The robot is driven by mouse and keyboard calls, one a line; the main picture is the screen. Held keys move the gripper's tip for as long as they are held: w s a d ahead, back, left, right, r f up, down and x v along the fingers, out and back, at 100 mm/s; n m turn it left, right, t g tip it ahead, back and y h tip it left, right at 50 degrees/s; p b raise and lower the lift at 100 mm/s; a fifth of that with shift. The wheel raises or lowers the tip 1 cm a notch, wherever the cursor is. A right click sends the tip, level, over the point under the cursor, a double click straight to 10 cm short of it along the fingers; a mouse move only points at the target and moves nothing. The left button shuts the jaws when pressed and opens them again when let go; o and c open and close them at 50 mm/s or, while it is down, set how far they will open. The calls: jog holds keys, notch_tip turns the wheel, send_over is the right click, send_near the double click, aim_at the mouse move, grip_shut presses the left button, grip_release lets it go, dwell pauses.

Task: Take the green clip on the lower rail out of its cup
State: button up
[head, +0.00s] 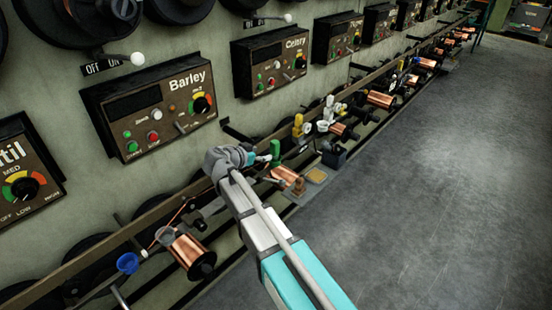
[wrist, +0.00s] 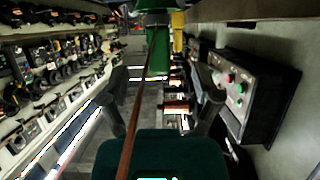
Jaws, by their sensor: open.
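The green clip (head: 275,149) stands upright on the lower rail (head: 150,217), just beyond the end of my arm in the head view. In the wrist view the green clip (wrist: 157,50) is upright, ahead of and roughly between my fingers. My gripper (wrist: 164,85) is open, with one dark finger on each side and nothing held between them. In the head view my gripper (head: 255,157) is small and close to the clip; contact cannot be told. The clip's cup is not clearly visible.
A yellow clip (head: 298,126) and a white clip (head: 328,109) stand farther along the rail. The Barley control box (head: 150,108) juts from the wall above. The grey floor (head: 430,190) at right is clear.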

aim_at(272, 151)
jog(key=shift+x, duration=1)
jog(key=shift+d, duration=0.1)
jog(key=shift+b+x, duration=1.05)
jog(key=shift+x, duration=1.5)
grip_shut()
